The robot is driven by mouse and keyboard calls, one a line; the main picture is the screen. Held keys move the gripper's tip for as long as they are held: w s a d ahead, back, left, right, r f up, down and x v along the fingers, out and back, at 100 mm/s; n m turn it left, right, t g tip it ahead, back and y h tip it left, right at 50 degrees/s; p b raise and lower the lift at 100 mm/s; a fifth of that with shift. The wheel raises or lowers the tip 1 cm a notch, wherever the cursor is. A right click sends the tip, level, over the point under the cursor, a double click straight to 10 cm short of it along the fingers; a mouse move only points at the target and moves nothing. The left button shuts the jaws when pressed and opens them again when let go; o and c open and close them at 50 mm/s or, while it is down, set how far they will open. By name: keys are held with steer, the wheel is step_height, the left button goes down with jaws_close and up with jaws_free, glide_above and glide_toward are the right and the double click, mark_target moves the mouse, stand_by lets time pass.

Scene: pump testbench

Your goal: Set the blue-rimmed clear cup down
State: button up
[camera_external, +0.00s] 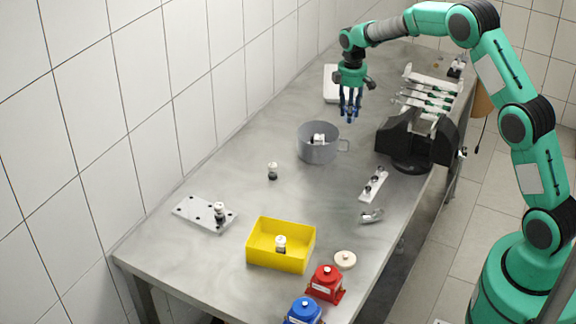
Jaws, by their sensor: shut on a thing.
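My gripper (349,117) is at the end of the green arm, pointing down above the far part of the metal table. It is behind the grey pot in the picture and clear of the pot's rim. The gripper is shut on the blue-rimmed clear cup. Blue shows at the fingers, but the cup's clear wall is too small to make out against the grey table. I cannot tell how far the cup is from the table top.
The grey pot (310,154) holds a small white-capped part. A black rack (398,140) with pipettes stands right of it. A white tray (331,84) lies behind the gripper. A yellow bin (262,259), a holed plate (190,211) and red and blue items stand nearer. The table's left-middle is mostly clear.

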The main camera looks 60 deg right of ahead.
steer(key=shift+f+b, duration=0.45)
steer(key=shift+f, duration=2.5)
steer(key=shift+f+b, duration=0.3)
steer(key=shift+f, duration=1.55)
steer(key=shift+f, duration=0.1)
steer(key=o, duration=1.1)
steer(key=shift+o, duration=0.2)
step_height(320, 180, up, 12)
steer(key=shift+r+p, duration=0.1)
steer(key=shift+p, duration=0.9)
